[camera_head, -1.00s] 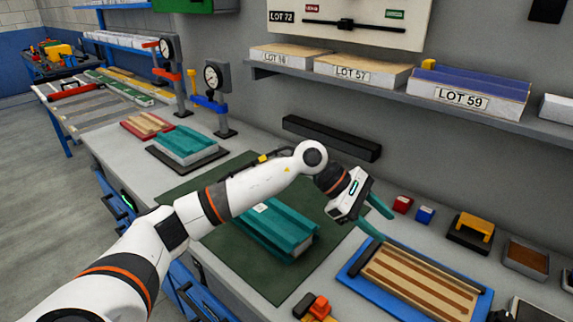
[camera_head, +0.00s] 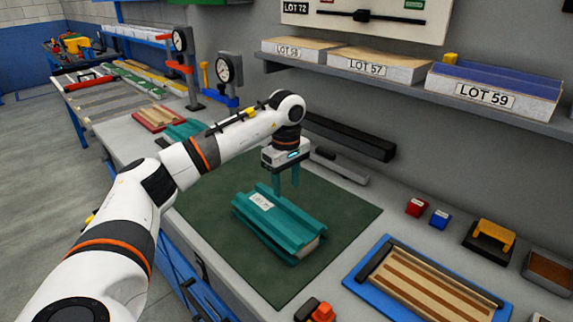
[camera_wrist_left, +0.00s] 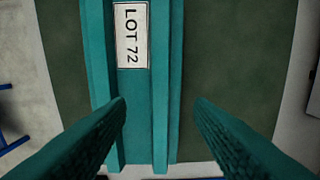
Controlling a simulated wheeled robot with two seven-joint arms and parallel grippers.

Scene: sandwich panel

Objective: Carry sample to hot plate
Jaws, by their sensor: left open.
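The sample is a teal ribbed panel (camera_head: 275,215) with a white LOT 72 label, lying flat on a dark green mat (camera_head: 345,205). My left gripper (camera_head: 287,190) points down over the panel's far side, open and empty. In the left wrist view, the panel (camera_wrist_left: 140,120) lies under the left finger and one of its ribs shows between the fingers. The right finger is over the bare mat (camera_wrist_left: 235,60). Contact with the panel cannot be told. No object is clearly recognisable as the hot plate. My right gripper is not in view.
A blue tray (camera_head: 352,284) with a striped wooden panel lies at the right. Red (camera_head: 416,207) and blue (camera_head: 440,217) blocks stand behind it. Gauges on stands (camera_head: 229,72) and another teal panel (camera_head: 187,129) are at the back left. A shelf (camera_head: 400,87) runs along the wall.

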